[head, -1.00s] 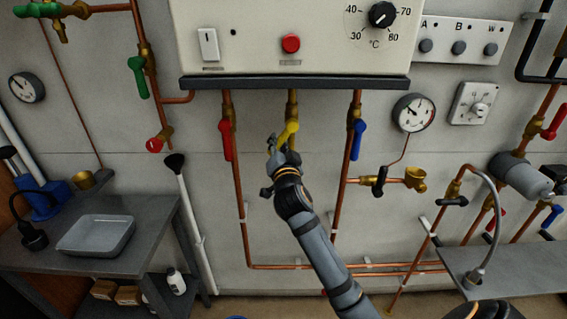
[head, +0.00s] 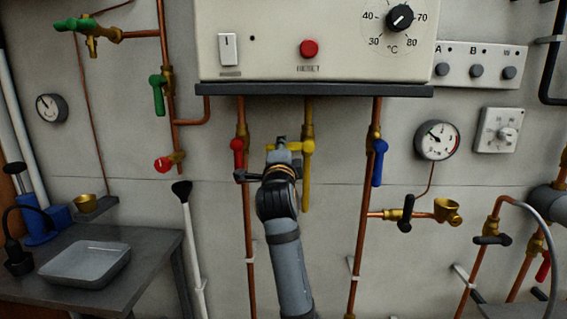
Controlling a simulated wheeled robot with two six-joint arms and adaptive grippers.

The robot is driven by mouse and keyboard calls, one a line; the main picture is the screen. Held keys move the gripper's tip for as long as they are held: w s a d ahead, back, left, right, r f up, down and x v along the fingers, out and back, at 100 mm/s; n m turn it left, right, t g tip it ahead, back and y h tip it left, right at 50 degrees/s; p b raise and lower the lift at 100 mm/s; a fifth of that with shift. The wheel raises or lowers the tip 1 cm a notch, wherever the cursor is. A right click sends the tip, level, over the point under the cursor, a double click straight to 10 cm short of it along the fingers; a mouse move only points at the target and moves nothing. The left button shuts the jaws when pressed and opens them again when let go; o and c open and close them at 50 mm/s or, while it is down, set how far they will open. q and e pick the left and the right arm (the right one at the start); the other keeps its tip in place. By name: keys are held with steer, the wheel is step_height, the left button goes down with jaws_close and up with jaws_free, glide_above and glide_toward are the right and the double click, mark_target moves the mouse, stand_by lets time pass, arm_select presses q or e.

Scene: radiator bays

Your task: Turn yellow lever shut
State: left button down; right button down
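The yellow lever (head: 290,147) is on the middle valve under the white boiler box. My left gripper is out of view.
A red lever (head: 237,153) hangs close on the left and a blue lever (head: 379,163) on the right. The boiler box (head: 270,50) is just above. A gauge (head: 437,140) and a brass tap (head: 447,211) are further right. A bench (head: 150,262) stands lower left.

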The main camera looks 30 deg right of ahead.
steer(key=shift+r+m+h+b, duration=0.25)
steer(key=shift+m+h+b, duration=0.15)
steer(key=shift+m, duration=0.3)
steer(key=c, duration=1.2)
jaws_free()
steer(key=shift+r, duration=0.1)
steer(key=shift+o, duration=0.2)
